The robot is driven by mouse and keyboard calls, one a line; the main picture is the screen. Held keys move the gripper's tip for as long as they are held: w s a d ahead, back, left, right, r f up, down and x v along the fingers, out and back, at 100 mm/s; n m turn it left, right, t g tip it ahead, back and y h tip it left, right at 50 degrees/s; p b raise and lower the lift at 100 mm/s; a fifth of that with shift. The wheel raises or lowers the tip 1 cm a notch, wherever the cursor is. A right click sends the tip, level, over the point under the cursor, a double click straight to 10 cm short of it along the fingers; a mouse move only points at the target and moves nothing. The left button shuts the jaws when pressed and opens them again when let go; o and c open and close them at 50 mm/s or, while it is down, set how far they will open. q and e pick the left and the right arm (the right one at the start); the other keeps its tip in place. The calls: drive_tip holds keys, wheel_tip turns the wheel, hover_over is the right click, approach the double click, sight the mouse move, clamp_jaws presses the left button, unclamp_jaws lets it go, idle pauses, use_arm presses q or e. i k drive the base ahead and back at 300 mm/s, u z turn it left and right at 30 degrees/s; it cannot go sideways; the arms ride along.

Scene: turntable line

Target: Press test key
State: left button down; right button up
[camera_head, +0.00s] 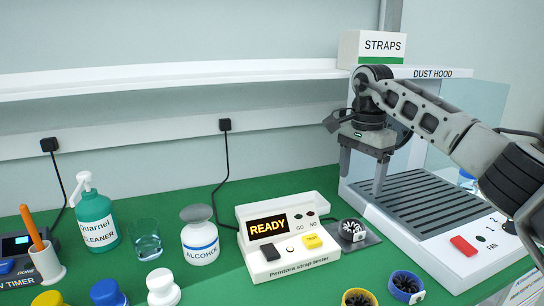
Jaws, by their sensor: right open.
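The white strap tester (258,221) stands on the green bench with its display (268,226) reading READY. The yellow test key (312,241) is on its front right, in plain view. A black key or pad (270,252) is on its front left. My right gripper (363,180) is open and empty, fingers pointing down. It hangs above and to the right of the tester, in front of the dust hood, apart from the test key. My left gripper is not in view.
The dust hood (430,200) with slatted grille and red fan switch (463,245) fills the right. An alcohol bottle (200,240), glass (146,240) and cleaner pump bottle (96,220) stand left.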

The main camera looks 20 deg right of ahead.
sight(312, 240)
drive_tip(key=k, duration=1)
